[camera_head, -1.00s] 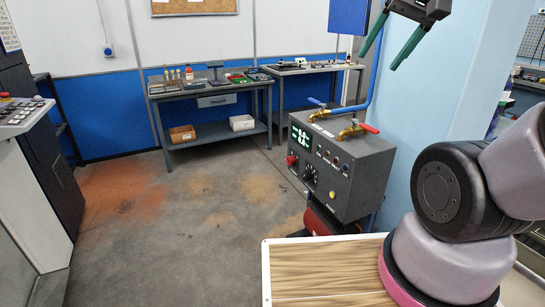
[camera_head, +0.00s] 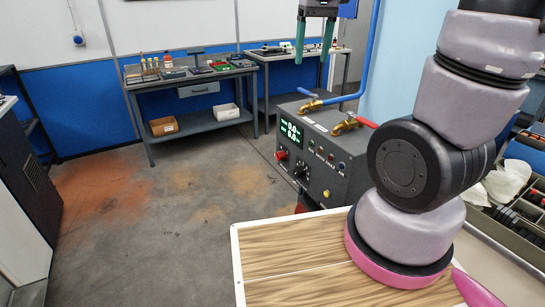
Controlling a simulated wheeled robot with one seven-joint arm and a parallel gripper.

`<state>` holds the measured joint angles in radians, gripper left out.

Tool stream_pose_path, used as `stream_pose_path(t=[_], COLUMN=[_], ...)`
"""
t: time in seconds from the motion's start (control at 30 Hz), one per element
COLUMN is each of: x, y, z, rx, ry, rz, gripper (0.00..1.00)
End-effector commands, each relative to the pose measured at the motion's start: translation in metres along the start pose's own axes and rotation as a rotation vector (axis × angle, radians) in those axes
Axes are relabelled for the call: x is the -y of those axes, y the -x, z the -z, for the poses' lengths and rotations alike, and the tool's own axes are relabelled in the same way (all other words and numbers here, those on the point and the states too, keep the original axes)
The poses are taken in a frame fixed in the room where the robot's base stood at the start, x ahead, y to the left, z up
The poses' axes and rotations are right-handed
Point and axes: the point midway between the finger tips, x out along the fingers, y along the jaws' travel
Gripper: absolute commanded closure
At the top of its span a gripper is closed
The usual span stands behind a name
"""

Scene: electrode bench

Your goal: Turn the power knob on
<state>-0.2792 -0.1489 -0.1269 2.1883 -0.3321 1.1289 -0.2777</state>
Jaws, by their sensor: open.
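The dark grey control box (camera_head: 318,157) stands right of centre with its panel facing left. A lit green display (camera_head: 291,132) reads zeros. Below it are a red round knob or button (camera_head: 281,155) and a black knob with pale marks around it (camera_head: 299,172). The labels are too small to read, so I cannot tell which is the power knob. My gripper (camera_head: 312,58) is above and behind the box in the picture. Its two green fingers point down, apart and empty, touching nothing.
Workbenches (camera_head: 190,82) stand along the back wall. Open floor (camera_head: 190,200) lies left of the box.

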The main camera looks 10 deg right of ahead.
Motion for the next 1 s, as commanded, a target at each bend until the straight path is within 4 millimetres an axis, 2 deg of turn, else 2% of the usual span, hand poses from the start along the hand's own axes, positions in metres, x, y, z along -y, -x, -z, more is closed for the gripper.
stream_pose_path(t=[0.2, 0.5, 0.7, 1.0], x=[0.011, 0.034, 0.054, 0.089], y=[-0.063, -0.164, -0.235, -0.339], z=[0.043, 0.088, 0.107, 0.117], rx=[0.207, 0.497, 0.687, 0.963], ry=[0.234, 0.584, 0.818, 1.155], rz=[-0.125, -0.351, -0.533, -0.861], gripper=[0.28, 0.28, 0.28, 0.28])
